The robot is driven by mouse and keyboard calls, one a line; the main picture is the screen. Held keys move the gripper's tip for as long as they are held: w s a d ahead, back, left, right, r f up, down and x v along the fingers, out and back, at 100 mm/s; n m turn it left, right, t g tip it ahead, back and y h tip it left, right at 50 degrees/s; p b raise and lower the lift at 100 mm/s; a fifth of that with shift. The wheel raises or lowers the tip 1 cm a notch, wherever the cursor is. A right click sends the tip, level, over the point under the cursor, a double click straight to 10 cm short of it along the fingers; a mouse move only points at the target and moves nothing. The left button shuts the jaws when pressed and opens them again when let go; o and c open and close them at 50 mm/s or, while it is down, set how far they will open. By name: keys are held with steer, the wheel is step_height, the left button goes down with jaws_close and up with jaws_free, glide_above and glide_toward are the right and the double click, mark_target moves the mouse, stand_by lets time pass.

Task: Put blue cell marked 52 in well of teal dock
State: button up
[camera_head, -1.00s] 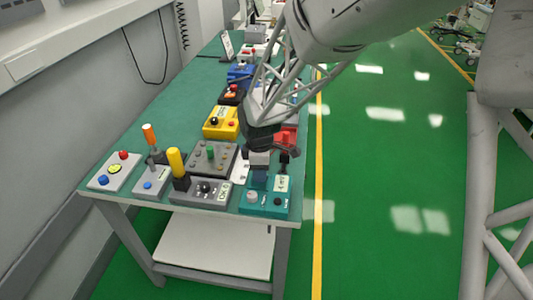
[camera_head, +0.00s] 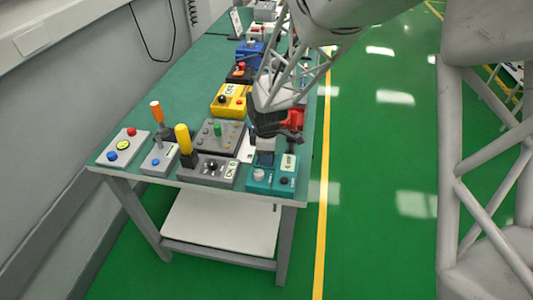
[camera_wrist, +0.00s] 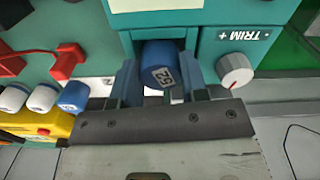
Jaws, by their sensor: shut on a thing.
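The blue cell (camera_wrist: 163,66) shows a white label marked 52 in the wrist view. My gripper (camera_wrist: 162,84) is shut on it, with one finger on either side. The teal dock (camera_wrist: 212,18) lies right beyond it, with the cell's far end in or over the recess of its well; I cannot tell how deep. The dock's "TRIM +" panel and white knob (camera_wrist: 236,71) are to the right. In the head view my gripper (camera_head: 265,158) is at the back of the teal dock (camera_head: 261,186), and the cell is hidden.
Blue and white capped cells (camera_wrist: 74,95) stand left of my gripper in the wrist view, near a red part (camera_wrist: 66,62) and a yellow box (camera_wrist: 55,122). In the head view, a grey box with a yellow handle (camera_head: 184,140) stands left of the dock. The table's edge is close in front.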

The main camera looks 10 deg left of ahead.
steer(key=shift+f, duration=0.15)
steer(key=o, duration=1)
steer(key=shift+r, duration=6.15)
